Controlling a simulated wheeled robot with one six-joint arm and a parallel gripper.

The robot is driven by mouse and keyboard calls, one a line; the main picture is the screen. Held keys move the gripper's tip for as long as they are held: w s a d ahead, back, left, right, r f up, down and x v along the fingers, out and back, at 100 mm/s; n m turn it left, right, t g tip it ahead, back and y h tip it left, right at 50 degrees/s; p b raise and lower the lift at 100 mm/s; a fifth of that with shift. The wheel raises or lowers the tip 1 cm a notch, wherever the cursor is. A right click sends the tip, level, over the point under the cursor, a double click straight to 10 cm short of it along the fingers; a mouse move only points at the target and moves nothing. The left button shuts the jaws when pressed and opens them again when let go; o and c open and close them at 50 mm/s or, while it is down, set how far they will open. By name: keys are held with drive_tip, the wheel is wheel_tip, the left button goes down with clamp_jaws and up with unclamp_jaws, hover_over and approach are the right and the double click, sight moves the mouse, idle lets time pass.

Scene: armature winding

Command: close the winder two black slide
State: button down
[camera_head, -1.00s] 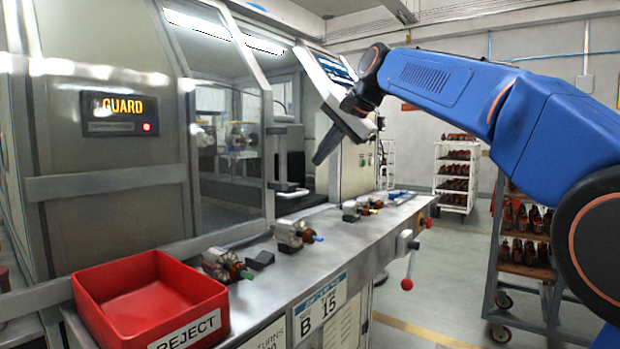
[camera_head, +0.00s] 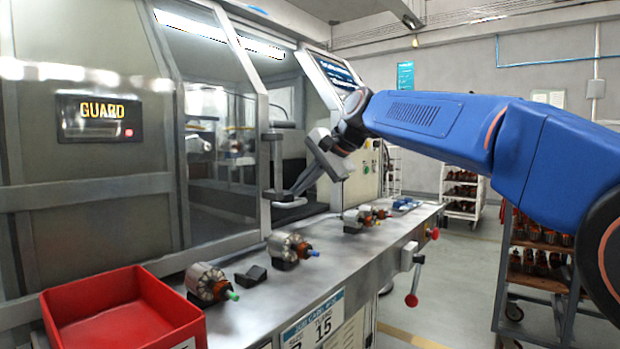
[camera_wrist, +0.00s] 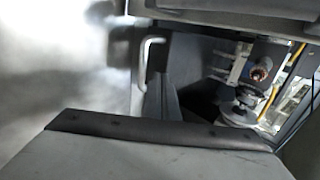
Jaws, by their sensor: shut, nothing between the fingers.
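The winder has a clear sliding guard (camera_head: 222,150) in a grey frame. A gap stands open between its right edge and the control panel side. An upright handle (camera_head: 277,165) is on that edge; a pale looped handle (camera_wrist: 148,62) shows in the wrist view. My gripper (camera_head: 297,188) is shut and empty, pointing down and left just right of the handle. I cannot tell whether it touches it. I cannot make out a separate black slide; a dark panel lies inside the opening. In the wrist view a copper-coloured part (camera_wrist: 261,73) sits inside the machine.
A red bin (camera_head: 122,312) stands at the front left of the steel bench. Several armatures (camera_head: 207,283) and a black block (camera_head: 251,275) lie along the bench. A red-knobbed lever (camera_head: 411,299) hangs off its front edge. A display reading GUARD (camera_head: 100,117) is at left.

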drive_tip(key=shift+w+a+f, duration=0.3)
drive_tip(key=shift+a+f, duration=0.05)
drive_tip(key=shift+f, duration=0.05)
drive_tip(key=w+a, duration=0.4)
drive_tip(key=a, duration=0.1)
drive_tip(key=shift+a, duration=0.15)
idle(0.5)
drive_tip(key=v, duration=0.9)
drive_tip(key=shift+s+d+r, duration=0.1)
drive_tip(key=shift+d+r, duration=0.2)
approach(287, 191)
drive_tip(key=a+f, duration=0.1)
drive_tip(key=w+f, duration=0.1)
drive_tip(key=f, duration=0.1)
drive_tip(key=a+f, duration=0.1)
drive_tip(key=shift+w+a+f, duration=0.2)
drive_tip(key=shift+a+f, duration=0.15)
drive_tip(key=shift+w+a, duration=0.75)
drive_tip(key=shift+a, duration=0.15)
drive_tip(key=shift+w+a+r, duration=0.1)
drive_tip(key=shift+w+a, duration=0.35)
drive_tip(key=shift+a, duration=0.15)
